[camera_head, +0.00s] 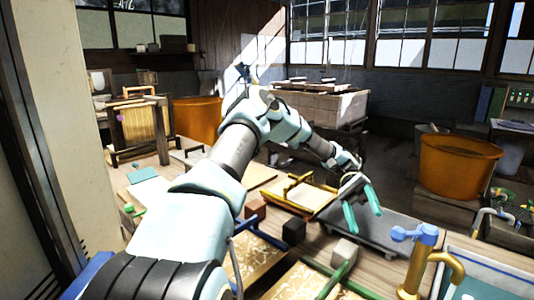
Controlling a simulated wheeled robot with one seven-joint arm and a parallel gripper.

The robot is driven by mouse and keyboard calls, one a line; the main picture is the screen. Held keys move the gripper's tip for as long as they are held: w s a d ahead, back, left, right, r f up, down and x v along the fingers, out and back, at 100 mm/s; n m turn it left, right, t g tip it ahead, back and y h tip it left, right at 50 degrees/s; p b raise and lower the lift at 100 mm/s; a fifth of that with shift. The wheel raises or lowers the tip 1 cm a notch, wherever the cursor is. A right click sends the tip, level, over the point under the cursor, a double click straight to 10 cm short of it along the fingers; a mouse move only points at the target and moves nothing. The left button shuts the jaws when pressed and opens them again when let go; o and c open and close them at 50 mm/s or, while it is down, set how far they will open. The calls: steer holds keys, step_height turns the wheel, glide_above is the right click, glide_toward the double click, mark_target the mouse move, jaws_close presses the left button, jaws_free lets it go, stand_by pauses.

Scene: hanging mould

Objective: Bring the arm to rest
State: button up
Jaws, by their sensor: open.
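My arm reaches from the bottom left up to the middle of the head view, bends at an elbow and comes down to the right. My gripper (362,214) hangs at the end of it, over the workbench. Its two green fingers are spread apart with nothing between them. It is above or near a dark grey flat board (372,238); the gap below it cannot be told. A wooden frame with a yellow handle (303,193) lies on the bench just left of the gripper. My arm hides part of the bench behind it.
A gold and blue tap-like fitting (420,262) stands at the front right by a pale basin (485,279). Small blocks, one black (293,231) and one beige (345,251), lie on the bench. Orange tubs (458,165) stand farther back. A wooden rack (140,130) stands left.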

steer(key=a+n+t+h, duration=0.2)
steer(key=a+n+t, duration=0.8)
steer(key=a+t, duration=0.8)
steer(key=a, duration=1)
steer(key=shift+s+a+f, duration=0.15)
steer(key=shift+s+f, duration=0.1)
